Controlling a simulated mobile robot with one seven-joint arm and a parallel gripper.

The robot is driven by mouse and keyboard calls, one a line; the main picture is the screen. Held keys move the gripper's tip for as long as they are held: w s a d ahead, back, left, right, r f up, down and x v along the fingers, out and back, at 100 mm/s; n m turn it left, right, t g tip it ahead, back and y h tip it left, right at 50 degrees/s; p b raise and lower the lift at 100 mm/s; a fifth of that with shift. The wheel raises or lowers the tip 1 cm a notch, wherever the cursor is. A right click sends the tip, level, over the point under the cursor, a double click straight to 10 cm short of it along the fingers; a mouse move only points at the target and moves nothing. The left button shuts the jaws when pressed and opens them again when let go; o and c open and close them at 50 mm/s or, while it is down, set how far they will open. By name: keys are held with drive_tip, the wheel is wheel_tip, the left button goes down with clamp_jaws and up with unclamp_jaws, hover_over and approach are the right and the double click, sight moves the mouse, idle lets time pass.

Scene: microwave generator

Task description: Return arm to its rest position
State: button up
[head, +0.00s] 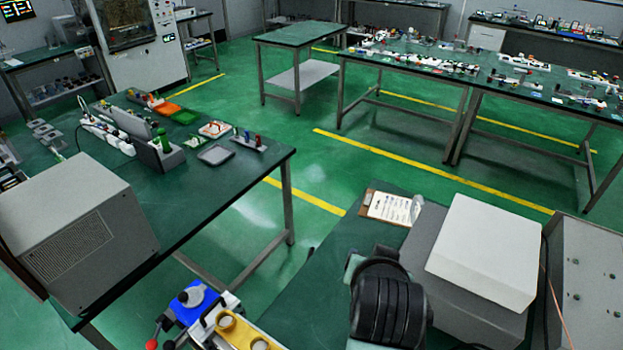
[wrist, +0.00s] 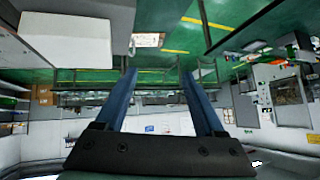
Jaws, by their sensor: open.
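My gripper (wrist: 160,72) shows in the wrist view with its two blue fingers apart and nothing between them. The wrist view looks upside down across the room, with the green floor at the top. In the head view part of my arm (head: 388,300) shows at the bottom, beside the grey boxes on the near table. My fingertips cannot be made out in the head view.
A grey box with a white top (head: 485,250) stands close to the right of my arm. A clipboard (head: 390,207) lies behind it. A blue and yellow device (head: 215,315) is at lower left. The left table (head: 240,190) holds a large grey box (head: 75,225). Open floor lies between tables.

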drive_tip(key=w+a+r+n+t+b, duration=0.1)
drive_tip(key=a+r+t, duration=0.15)
drive_tip(key=r, duration=0.65)
drive_tip(key=a+r+n+t+b, duration=0.1)
drive_tip(key=r+t, duration=0.3)
drive_tip(key=r, duration=0.4)
drive_tip(key=w+a+r+t+b, duration=0.15)
drive_tip(key=r+t, duration=0.25)
drive_tip(key=r, duration=0.5)
drive_tip(key=s+a+r+n+t, duration=0.1)
drive_tip(key=s+r+t, duration=0.1)
drive_tip(key=s+r, duration=0.2)
drive_tip(key=s+a+r+t+y, duration=0.1)
drive_tip(key=s+a+r+t, duration=0.1)
drive_tip(key=s+r, duration=0.3)
drive_tip(key=s+a+r+n+t+y+b, duration=0.1)
drive_tip(key=s+a+r+t, duration=0.1)
drive_tip(key=r, duration=0.5)
drive_tip(key=s+t, duration=0.1)
drive_tip(key=s, duration=0.1)
drive_tip(key=shift+s+a+n+t, duration=0.15)
drive_tip(key=shift+s+n+t, duration=0.15)
drive_tip(key=shift+t, duration=0.05)
